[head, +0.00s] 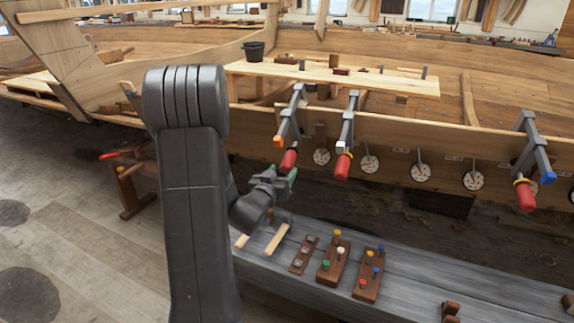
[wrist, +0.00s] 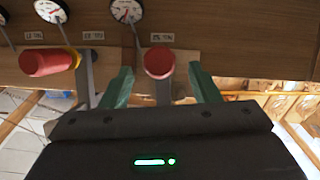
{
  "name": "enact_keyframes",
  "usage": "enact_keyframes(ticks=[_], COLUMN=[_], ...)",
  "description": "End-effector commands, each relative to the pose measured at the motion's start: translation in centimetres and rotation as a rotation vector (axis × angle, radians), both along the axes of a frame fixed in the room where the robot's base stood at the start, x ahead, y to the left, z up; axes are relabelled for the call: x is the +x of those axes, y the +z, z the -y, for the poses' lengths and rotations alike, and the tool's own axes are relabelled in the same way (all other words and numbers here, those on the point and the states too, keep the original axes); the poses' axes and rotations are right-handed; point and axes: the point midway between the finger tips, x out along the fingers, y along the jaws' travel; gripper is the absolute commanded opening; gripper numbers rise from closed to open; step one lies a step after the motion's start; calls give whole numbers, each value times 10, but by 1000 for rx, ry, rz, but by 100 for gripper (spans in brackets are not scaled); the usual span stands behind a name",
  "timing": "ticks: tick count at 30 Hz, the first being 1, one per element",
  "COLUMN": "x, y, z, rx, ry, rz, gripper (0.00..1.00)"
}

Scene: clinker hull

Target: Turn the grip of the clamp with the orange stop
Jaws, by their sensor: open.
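The clamp with the orange stop (head: 279,141) is the leftmost of three grey clamps on the plank edge in the head view. Its red grip (head: 288,161) hangs tilted at the lower end. My gripper (head: 279,172), with green fingers, is open just below that grip. In the wrist view a red grip (wrist: 159,62) shows nearly end-on, beyond the open fingers (wrist: 161,88) and in line with the gap between them. It appears to be the same grip. I cannot tell whether the fingers reach around it. The orange stop is not visible in the wrist view.
The middle clamp's red grip (head: 343,167) is close by; a second grip (wrist: 47,62) shows left in the wrist view. A right clamp has a blue stop (head: 547,177). Round gauges (head: 369,164) hang along the hull. A grey bench (head: 420,270) below carries pegged wooden blocks (head: 333,262).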

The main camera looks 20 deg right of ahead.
Motion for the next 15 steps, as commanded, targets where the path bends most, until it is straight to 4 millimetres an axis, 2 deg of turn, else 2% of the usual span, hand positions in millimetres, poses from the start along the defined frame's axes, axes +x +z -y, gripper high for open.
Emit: enact_keyframes(ticks=[6,15], x=[24,33], y=[0,0], z=[26,36], rx=[0,1], ry=[-1,1], rz=[0,-1], gripper=[56,56])
